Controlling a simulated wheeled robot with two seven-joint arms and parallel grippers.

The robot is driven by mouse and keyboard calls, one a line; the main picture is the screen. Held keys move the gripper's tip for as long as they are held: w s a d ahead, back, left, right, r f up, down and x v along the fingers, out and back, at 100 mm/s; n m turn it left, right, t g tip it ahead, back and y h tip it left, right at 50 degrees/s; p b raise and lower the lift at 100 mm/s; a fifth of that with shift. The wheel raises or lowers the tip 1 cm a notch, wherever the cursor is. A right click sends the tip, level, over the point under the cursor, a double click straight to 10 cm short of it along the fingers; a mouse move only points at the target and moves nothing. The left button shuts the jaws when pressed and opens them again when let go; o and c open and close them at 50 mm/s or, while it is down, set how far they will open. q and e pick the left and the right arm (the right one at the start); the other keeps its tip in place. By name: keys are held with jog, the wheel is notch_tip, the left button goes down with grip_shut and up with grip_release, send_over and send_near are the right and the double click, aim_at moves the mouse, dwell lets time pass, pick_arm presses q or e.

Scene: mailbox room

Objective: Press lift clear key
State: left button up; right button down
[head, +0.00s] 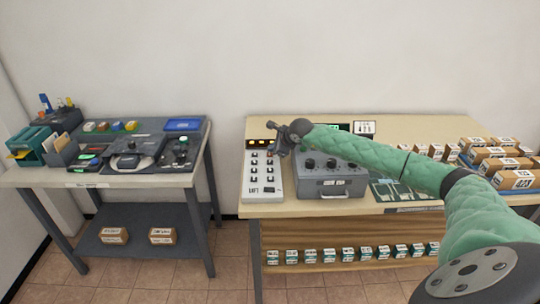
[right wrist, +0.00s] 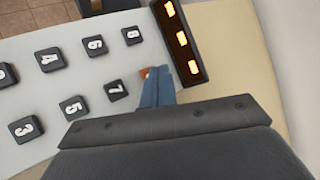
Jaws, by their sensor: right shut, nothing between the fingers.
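A white keypad panel (head: 250,182) lies on the right table, with rows of black keys and a dark display strip (head: 259,142) at its far end. The display strip (right wrist: 180,42) there has orange lit marks. I cannot read which key is the lift clear key. My right gripper (head: 272,138) is over the far end of the keypad, shut and empty. My left gripper is not in view.
A grey box with knobs (head: 332,183) stands right of the keypad, under my right arm. Several parcels (head: 500,165) fill the table's right end. A left table (head: 110,180) holds devices and a teal organizer (head: 30,143). A gap separates the tables.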

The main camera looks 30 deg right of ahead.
aim_at(272, 155)
jog(key=shift+r, duration=0.25)
jog(key=shift+w+a+r, duration=0.1)
jog(key=shift+a+r, duration=0.05)
jog(key=shift+r, duration=2.3)
